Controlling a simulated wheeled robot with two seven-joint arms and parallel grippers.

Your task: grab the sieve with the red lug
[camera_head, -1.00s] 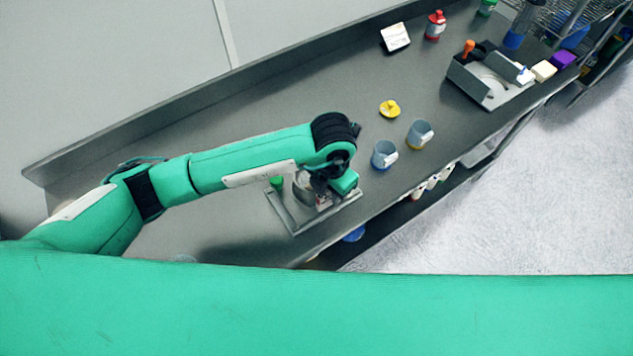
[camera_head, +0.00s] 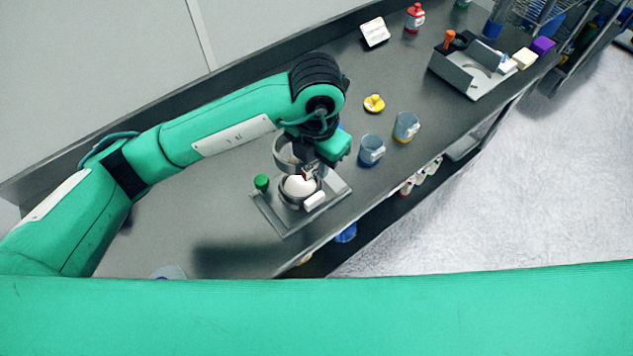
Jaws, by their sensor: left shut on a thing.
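The sieve (camera_head: 287,150) is a grey metal ring, held above a tray (camera_head: 283,231) on the counter. My right gripper is not in view; a green arm part of mine fills the bottom of the picture.
A green-capped item (camera_head: 262,183) stands at the tray's left corner. Two grey-blue cups (camera_head: 371,150) (camera_head: 406,127) and a yellow lidded item (camera_head: 374,103) are to the right. A grey box (camera_head: 472,75) stands farther right. The counter's front edge is close to the tray.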

